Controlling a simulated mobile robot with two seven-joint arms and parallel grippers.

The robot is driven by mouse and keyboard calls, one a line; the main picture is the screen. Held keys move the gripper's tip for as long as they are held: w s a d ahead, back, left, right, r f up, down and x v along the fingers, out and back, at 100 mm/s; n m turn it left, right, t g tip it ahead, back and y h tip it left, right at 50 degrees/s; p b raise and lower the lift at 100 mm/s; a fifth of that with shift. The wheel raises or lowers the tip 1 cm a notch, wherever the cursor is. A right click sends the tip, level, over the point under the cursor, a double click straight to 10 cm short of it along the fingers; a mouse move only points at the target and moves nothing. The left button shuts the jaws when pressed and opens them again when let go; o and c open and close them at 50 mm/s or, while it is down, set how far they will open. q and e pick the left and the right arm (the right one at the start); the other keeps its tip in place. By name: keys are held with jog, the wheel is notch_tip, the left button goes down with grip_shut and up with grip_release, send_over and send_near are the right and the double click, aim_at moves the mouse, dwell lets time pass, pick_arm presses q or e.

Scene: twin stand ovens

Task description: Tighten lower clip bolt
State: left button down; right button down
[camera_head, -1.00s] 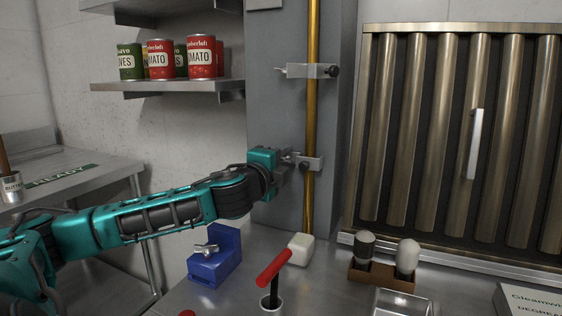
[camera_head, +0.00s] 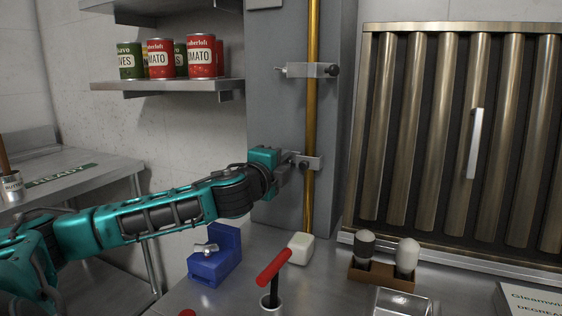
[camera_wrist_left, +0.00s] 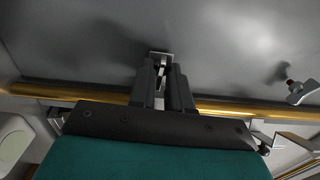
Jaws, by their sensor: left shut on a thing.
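The lower clip (camera_head: 314,163) is a grey metal bracket around the brass pipe (camera_head: 311,120) on the grey column. My left gripper (camera_head: 289,163) reaches in from the left and is at the left end of this clip. In the left wrist view my left gripper (camera_wrist_left: 162,85) has its two dark fingers close together on a small metal piece, seemingly the lower clip bolt (camera_wrist_left: 161,72). The fingers hide most of the bolt, so I cannot tell how far in it sits. The right gripper is not in view.
The upper clip (camera_head: 306,70) is higher on the pipe. On the counter below are a blue block (camera_head: 216,262) with a wing-shaped metal piece, a white block (camera_head: 300,246), a red-handled tool (camera_head: 273,268) and two shakers in a brown holder (camera_head: 381,276). Cans (camera_head: 160,60) stand on a shelf.

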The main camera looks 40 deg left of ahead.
pick_arm(q)
jog(key=shift+m+p, duration=1)
jog(key=c, duration=1)
grip_release()
jog(key=shift+c, duration=0.2)
